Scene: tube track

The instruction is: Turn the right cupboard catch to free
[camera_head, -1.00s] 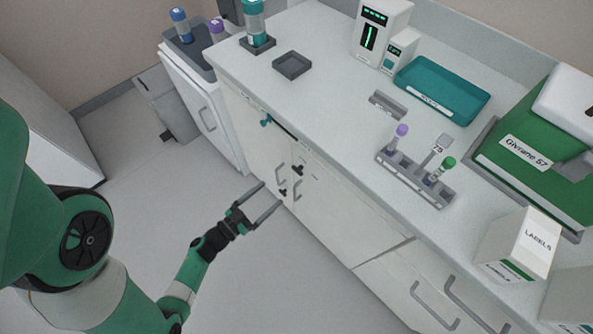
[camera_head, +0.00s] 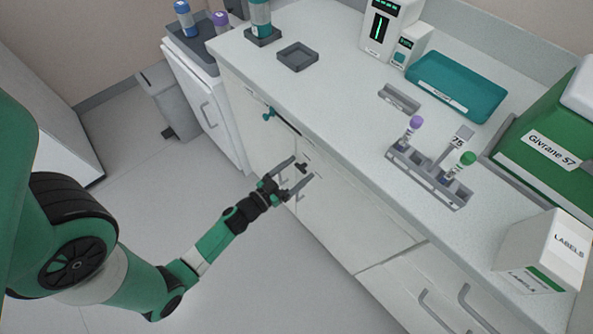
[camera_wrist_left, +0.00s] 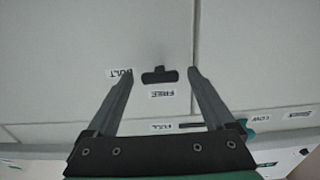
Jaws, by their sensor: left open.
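The right cupboard catch (camera_wrist_left: 160,76) is a small black turn-knob on the pale cupboard front. In the left wrist view its bar lies level in the picture, its left end towards the upside-down BOLT label (camera_wrist_left: 119,72). The FREE label (camera_wrist_left: 161,94) is just below it. My left gripper (camera_head: 302,167) is open in front of the cupboard. In the left wrist view its fingers (camera_wrist_left: 165,73) stand either side of the catch, with a gap on both sides. The catch also shows between the fingertips in the head view, partly hidden. My right gripper is not in view.
A teal knob (camera_head: 268,113) sticks out of the cabinet front, up and left. Above is the counter with a tube rack (camera_head: 428,178), a teal tray (camera_head: 456,86) and a labels box (camera_head: 545,250). The floor in front is clear.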

